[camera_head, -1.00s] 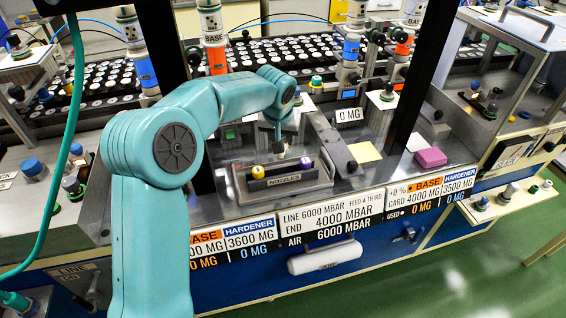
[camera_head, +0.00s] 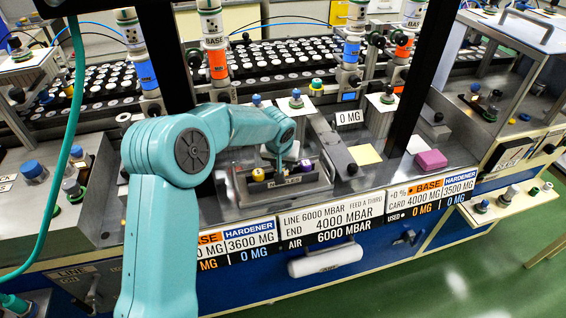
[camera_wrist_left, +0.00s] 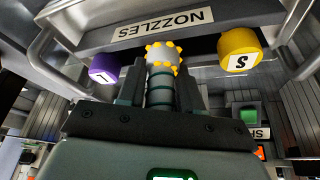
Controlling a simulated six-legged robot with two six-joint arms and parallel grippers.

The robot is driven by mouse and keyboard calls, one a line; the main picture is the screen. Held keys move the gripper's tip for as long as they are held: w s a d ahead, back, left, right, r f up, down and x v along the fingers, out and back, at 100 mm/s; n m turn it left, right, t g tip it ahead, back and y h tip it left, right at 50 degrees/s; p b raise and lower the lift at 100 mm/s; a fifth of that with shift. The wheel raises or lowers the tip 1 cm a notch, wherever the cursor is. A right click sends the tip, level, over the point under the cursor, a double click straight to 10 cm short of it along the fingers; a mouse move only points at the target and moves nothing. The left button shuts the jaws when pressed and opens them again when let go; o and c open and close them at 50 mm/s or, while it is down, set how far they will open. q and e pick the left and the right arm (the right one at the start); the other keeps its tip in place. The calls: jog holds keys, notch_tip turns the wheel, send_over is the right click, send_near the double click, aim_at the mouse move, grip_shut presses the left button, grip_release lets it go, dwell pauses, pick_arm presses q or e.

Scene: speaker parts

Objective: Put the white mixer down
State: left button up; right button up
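The white mixer (camera_wrist_left: 160,55) shows in the left wrist view as a pale ringed cylinder with yellow bumps around its end. My left gripper (camera_wrist_left: 160,90) is shut on it, one dark finger on each side. In the head view my left gripper (camera_head: 279,158) points down at the nozzle holder (camera_head: 284,183), between its yellow cap (camera_head: 258,174) and purple cap (camera_head: 304,165). In the left wrist view the mixer's end lies by the holder's labelled edge (camera_wrist_left: 200,30). I cannot tell whether they touch. My right gripper is not in view.
A yellow pad (camera_head: 365,154) and a pink block (camera_head: 431,160) lie to the right on the metal bench. A raised metal block (camera_head: 332,147) stands between holder and pad. Mixing columns and a tray of white-topped jars (camera_head: 285,50) stand behind.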

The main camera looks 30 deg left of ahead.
pick_arm(q)
jog(key=o, duration=0.4)
jog(key=shift+r+p, duration=0.25)
jog(key=shift+p, duration=0.15)
jog(key=b+v, duration=0.1)
jog(key=v, duration=1)
jog(key=shift+r, duration=0.35)
jog(key=shift+s, duration=0.1)
jog(key=shift+s, duration=0.1)
